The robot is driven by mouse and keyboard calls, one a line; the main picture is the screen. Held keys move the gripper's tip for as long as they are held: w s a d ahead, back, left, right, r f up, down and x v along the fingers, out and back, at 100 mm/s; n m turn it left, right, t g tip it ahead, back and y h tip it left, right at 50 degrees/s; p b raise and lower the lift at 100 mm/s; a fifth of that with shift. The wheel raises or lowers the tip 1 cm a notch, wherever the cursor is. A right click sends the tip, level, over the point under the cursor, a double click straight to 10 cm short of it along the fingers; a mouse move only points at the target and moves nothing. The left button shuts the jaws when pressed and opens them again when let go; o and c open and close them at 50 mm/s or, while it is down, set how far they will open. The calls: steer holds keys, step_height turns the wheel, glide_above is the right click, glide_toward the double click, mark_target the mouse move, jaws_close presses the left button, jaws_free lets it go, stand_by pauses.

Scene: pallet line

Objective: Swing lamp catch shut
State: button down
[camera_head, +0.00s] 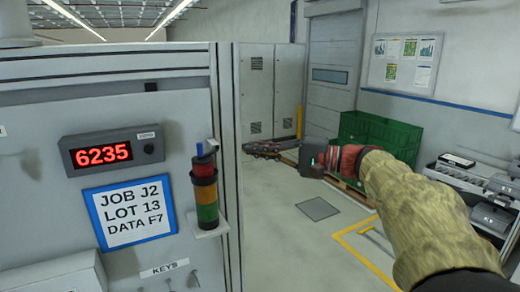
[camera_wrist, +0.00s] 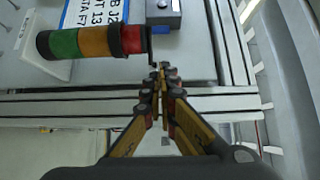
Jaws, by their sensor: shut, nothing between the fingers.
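The stack lamp (camera_head: 205,192), with red, orange and green bands, stands upright on a white bracket on the cabinet's right side. It also shows lying sideways in the wrist view (camera_wrist: 95,42). A small blue piece (camera_head: 200,150) and a grey piece sit at its top; I cannot tell for sure which is the catch. In the wrist view a thin dark bar (camera_wrist: 150,42) stands at the lamp's red end. My gripper (camera_head: 248,148) is shut and empty, just right of the lamp top in the head view. Its fingertips (camera_wrist: 161,70) appear close to the dark bar, apparently not touching.
The cabinet carries a red display (camera_head: 103,153) reading 6235 and a blue-framed job sign (camera_head: 131,214). Its edge (camera_head: 228,150) lies between the lamp and my gripper in the head view. Behind are a green crate (camera_head: 375,138) and open floor.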

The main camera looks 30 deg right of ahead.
steer(key=w+a+p, duration=0.2)
steer(key=w+a, duration=0.2)
steer(key=a, duration=0.4)
steer(key=shift+w, duration=0.4)
steer(key=shift+a+f, duration=0.1)
steer(key=shift+f, duration=0.05)
steer(key=a+b, duration=0.1)
steer(key=b, duration=0.2)
steer(key=shift+w+a+f+b, duration=0.1)
steer(key=shift+w+f+b, duration=0.1)
steer(key=shift+b, duration=0.2)
steer(key=shift+a+r+b, duration=0.2)
steer(key=shift+a+b, duration=0.05)
steer(key=shift+b, duration=0.05)
steer(key=shift+d+r, duration=0.1)
